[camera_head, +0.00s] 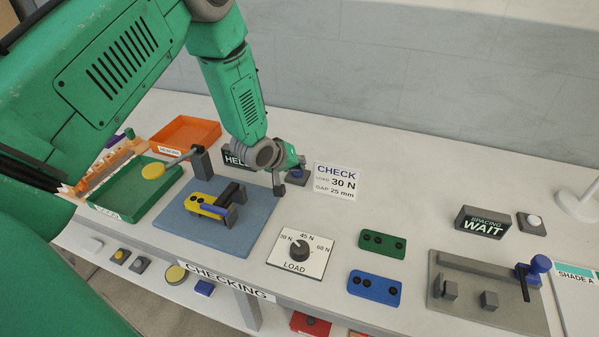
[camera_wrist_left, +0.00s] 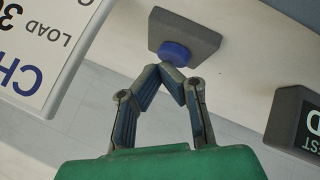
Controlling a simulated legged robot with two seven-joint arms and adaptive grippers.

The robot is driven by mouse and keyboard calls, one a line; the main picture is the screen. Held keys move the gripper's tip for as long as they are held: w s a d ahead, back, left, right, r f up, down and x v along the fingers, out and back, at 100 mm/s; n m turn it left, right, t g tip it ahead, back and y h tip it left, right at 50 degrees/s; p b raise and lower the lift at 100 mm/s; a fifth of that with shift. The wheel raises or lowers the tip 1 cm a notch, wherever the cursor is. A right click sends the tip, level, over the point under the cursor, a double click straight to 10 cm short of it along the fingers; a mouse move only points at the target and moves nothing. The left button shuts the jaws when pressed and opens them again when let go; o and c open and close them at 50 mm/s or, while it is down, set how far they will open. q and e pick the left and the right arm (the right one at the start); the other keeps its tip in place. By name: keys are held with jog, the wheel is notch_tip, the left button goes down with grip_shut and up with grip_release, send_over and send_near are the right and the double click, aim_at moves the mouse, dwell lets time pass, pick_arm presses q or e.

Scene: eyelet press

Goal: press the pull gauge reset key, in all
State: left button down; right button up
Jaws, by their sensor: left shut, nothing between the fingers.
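The key is a round blue button (camera_wrist_left: 174,52) on a grey base (camera_wrist_left: 192,37), seen in the left wrist view. In the head view its grey base (camera_head: 298,179) is partly hidden by my left gripper, beside the CHECK card (camera_head: 336,181). My left gripper (camera_wrist_left: 172,70) is shut and empty, its fingertips together at the near edge of the blue button. I cannot tell whether they touch it or whether it is pressed down. My right gripper is not in view.
A dark display (camera_head: 238,158) stands left of the key, partly hidden by my arm. A blue plate (camera_head: 252,236) carries a yellow part (camera_head: 203,204). The load dial (camera_head: 300,252), green block (camera_head: 383,244) and WAIT display (camera_head: 483,223) lie to the right. Table between card and WAIT display is clear.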

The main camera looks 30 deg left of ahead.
pick_arm(q)
jog(key=shift+a+f, duration=0.1)
jog(key=shift+f, duration=0.05)
jog(key=shift+a+f, duration=0.25)
jog(key=shift+a, duration=0.05)
jog(key=shift+d+r, duration=0.15)
jog(key=shift+d, duration=0.1)
jog(key=shift+r+p, duration=0.35)
jog(key=shift+r, duration=0.15)
jog(key=shift+d+r, duration=0.1)
jog(key=shift+r, duration=0.2)
jog(key=shift+p, duration=0.3)
notch_tip(320, 180, up, 5)
jog(key=p, duration=0.4)
jog(key=shift+r, duration=0.1)
